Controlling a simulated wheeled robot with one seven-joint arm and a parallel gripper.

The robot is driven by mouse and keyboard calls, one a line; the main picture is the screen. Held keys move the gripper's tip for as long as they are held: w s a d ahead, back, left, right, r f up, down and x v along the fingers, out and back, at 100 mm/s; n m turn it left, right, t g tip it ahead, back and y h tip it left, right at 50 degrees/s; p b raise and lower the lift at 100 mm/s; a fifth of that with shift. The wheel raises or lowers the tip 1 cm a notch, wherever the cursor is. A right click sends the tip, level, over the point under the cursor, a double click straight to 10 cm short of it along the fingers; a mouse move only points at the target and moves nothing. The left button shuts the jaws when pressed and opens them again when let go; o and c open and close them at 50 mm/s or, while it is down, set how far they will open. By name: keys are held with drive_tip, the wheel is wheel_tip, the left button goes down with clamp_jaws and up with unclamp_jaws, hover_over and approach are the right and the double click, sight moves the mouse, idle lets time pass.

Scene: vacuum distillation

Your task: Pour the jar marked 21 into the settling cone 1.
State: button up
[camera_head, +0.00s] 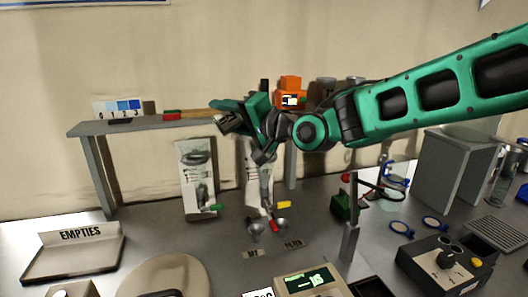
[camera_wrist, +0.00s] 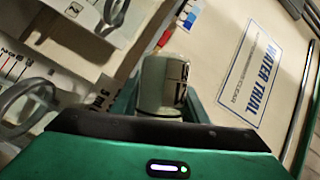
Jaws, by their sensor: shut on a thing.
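My gripper (camera_head: 232,112) is raised at the shelf's front edge, above the two white boards, and is shut on a small pale jar (camera_head: 229,123). The jar looks tilted. In the wrist view the jar (camera_wrist: 164,84) sits between the fingers; its label shows digits that look like 21, partly hidden by the gripper. Two settling cones with printed scales seem to stand at the white boards: a left one (camera_head: 197,160) and a right one (camera_head: 258,180), the right partly behind my wrist. I cannot read which is numbered 1. A cone's rim (camera_wrist: 28,98) shows blurred in the wrist view.
A grey shelf (camera_head: 90,128) carries a blue colour chart (camera_head: 118,109) and an orange device (camera_head: 291,92). An EMPTIES tray (camera_head: 72,262) lies at left. A scale (camera_head: 308,284) stands in front, a control box (camera_head: 442,262) at right. My arm crosses the upper right.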

drive_tip(key=shift+r+m+y+p, duration=0.3)
drive_tip(key=shift+r+m+p, duration=0.05)
drive_tip(key=shift+m, duration=0.15)
idle(0.8)
drive_tip(key=shift+w+d+r+m+t+p, duration=0.3)
drive_tip(key=shift+d+r+m+p, duration=0.25)
drive_tip(key=shift+m, duration=0.25)
idle(1.1)
drive_tip(key=shift+w+d+r+m+t+y+p, duration=0.1)
drive_tip(key=shift+d+r+m+t+y+p, duration=0.15)
drive_tip(key=shift+m, duration=0.25)
drive_tip(key=shift+r+m+t+y+p, duration=0.1)
drive_tip(key=shift+r+m+t+p, duration=0.15)
drive_tip(key=shift+m, duration=0.25)
idle(1.2)
